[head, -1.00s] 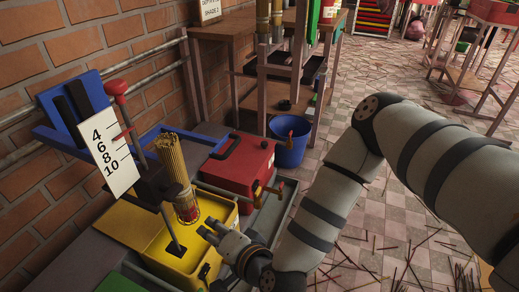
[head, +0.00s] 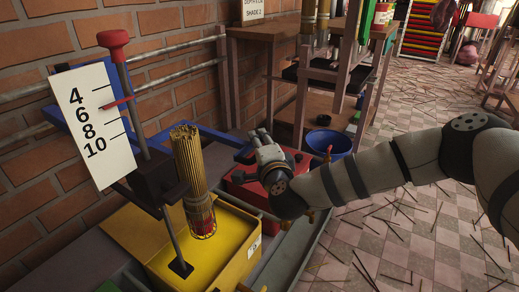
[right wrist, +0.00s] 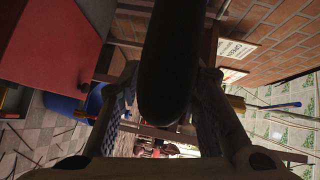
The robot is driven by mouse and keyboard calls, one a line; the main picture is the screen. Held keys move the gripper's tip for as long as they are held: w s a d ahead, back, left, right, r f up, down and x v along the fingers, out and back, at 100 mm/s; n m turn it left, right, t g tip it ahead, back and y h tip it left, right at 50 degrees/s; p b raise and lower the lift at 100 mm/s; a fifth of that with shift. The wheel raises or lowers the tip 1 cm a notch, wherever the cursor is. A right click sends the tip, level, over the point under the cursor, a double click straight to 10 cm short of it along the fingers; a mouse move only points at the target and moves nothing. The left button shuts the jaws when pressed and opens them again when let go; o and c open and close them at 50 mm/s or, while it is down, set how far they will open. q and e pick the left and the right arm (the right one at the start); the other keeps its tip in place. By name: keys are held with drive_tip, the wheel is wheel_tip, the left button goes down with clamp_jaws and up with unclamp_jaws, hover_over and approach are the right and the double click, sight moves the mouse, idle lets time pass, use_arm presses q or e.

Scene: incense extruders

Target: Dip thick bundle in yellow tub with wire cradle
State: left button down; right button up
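The thick bundle of yellow sticks (head: 188,160) stands upright in the wire cradle (head: 202,222), its lower end red. The cradle's bottom is at the opening of the yellow tub (head: 243,262); I cannot tell how deep it sits. A lever with a red knob (head: 113,38) rises beside a white card (head: 93,128) marked 4, 6, 8, 10. My right gripper (head: 259,136) is beyond the bundle, above the red tub. Its fingers (right wrist: 168,95) are apart around a dark rounded bar (right wrist: 168,60); contact is unclear. My left gripper is out of view.
The red tub (head: 245,188) stands behind the yellow tub and also shows in the right wrist view (right wrist: 45,55). A blue bucket (head: 330,143) and wooden stand (head: 250,75) are farther back. Floor at right has scattered sticks.

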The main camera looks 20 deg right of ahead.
clamp_jaws()
